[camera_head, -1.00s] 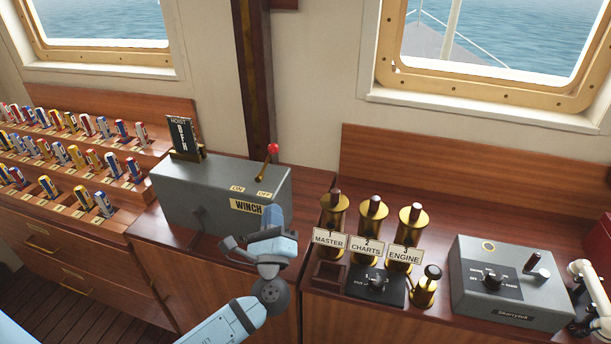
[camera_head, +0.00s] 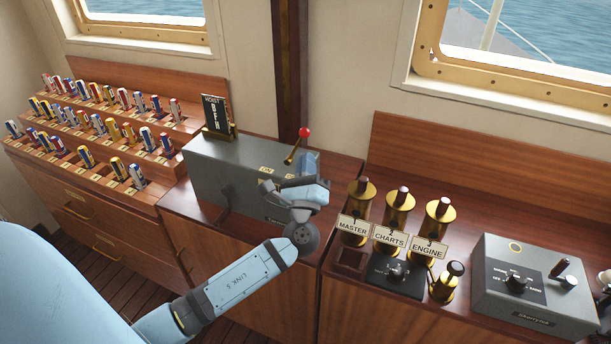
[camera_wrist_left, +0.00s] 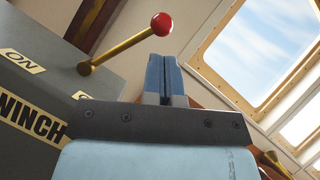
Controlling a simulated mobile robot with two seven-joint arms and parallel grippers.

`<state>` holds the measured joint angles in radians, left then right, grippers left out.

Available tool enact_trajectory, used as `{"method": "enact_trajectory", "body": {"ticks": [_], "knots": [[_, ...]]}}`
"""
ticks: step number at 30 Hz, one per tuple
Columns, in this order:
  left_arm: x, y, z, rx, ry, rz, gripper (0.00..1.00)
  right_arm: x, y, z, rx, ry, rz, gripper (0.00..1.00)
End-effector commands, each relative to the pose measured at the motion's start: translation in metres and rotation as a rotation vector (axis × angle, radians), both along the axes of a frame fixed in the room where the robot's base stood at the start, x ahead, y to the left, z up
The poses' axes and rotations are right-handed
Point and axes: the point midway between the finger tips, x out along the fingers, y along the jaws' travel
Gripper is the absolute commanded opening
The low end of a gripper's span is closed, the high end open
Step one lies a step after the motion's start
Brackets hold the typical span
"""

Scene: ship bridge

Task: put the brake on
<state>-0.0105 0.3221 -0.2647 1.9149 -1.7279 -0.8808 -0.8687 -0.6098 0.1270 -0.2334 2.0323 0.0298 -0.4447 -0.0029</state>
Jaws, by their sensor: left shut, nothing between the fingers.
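The grey winch box (camera_head: 225,180) stands on the wooden counter. Its lever (camera_head: 297,150) has a brass rod and a red knob (camera_head: 304,132). The rod leans right, away from the ON label (camera_head: 266,170); in the left wrist view the lever (camera_wrist_left: 120,50) leans the same way. An OFF label there is mostly hidden by my gripper. My left gripper (camera_head: 308,157) is shut and empty, at the right end of the box, just right of the lever. In the left wrist view its fingers (camera_wrist_left: 165,75) are together, apart from the rod and knob. My right gripper is not in view.
Left is a rack of coloured flags (camera_head: 95,125). Right are brass posts labelled MASTER, CHARTS and ENGINE (camera_head: 428,248), then another grey control box (camera_head: 535,295). A wooden pillar (camera_head: 291,70) rises behind.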

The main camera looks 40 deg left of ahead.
Motion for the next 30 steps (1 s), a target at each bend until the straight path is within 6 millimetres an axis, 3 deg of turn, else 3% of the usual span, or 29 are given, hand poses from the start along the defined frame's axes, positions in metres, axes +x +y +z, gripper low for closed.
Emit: {"method": "enact_trajectory", "body": {"ticks": [9, 30], "knots": [[0.023, 0.014, 0.016, 0.0, 0.0, 0.0, 0.0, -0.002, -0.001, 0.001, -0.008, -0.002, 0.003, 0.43], [0.023, 0.018, 0.019, -0.052, -0.012, 0.0, 0.0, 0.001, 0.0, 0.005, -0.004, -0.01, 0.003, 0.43]]}}
